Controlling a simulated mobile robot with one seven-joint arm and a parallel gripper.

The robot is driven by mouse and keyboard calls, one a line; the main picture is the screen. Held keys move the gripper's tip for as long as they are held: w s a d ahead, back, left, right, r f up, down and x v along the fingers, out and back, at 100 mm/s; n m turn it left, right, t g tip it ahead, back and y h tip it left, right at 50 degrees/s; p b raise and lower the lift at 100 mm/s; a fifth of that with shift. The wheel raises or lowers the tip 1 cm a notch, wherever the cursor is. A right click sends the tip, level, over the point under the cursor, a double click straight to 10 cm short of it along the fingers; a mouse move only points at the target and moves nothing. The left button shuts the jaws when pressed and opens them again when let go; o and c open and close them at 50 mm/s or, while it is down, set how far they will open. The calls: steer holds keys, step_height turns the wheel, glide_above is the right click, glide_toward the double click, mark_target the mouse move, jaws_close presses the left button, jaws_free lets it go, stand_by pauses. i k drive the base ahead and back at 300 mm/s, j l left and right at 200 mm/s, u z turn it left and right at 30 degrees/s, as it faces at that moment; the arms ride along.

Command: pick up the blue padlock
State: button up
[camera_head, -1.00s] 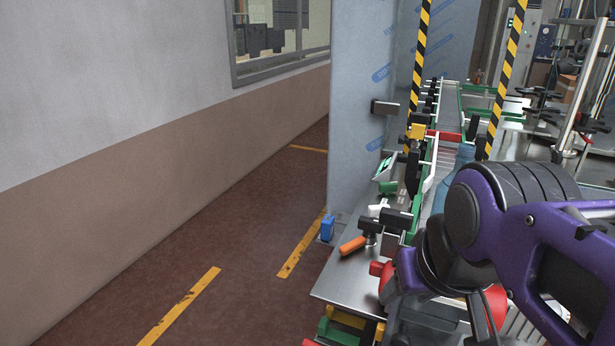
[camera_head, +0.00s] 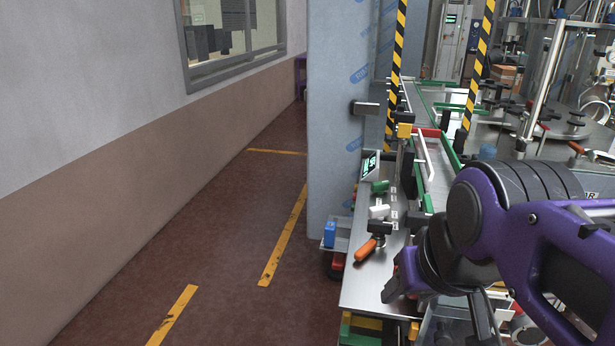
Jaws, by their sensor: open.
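A small blue block-shaped thing (camera_head: 330,234) stands on a low ledge at the foot of the grey panel, left of the steel table; it may be the blue padlock, but it is too small to make out a shackle. My gripper (camera_head: 392,287) is at the end of my purple arm, over the table's front right part. It is open, seen partly from behind, and holds nothing that I can see. It is to the right of the blue thing and apart from it.
An orange-handled tool (camera_head: 366,249), a white piece (camera_head: 379,212) and a green piece (camera_head: 379,187) lie on the steel table (camera_head: 372,290). A tall grey panel (camera_head: 335,120) stands behind the blue thing. The floor (camera_head: 225,235) on the left is free.

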mark_target(329, 229)
steer(key=j+u, duration=0.1)
steer(key=j, duration=0.3)
steer(key=i+j+u, duration=0.1)
steer(key=j, duration=0.35)
steer(key=i+j+u, duration=0.1)
steer(key=j, duration=0.3)
steer(key=i+j+u, duration=0.1)
steer(key=j, duration=0.3)
steer(key=i+j+z, duration=0.4)
steer(key=i+z, duration=0.2)
steer(key=z, duration=0.15)
steer(key=i+j+z, duration=0.15)
steer(key=z, duration=0.2)
steer(key=i+j+z, duration=0.2)
steer(key=z, duration=0.15)
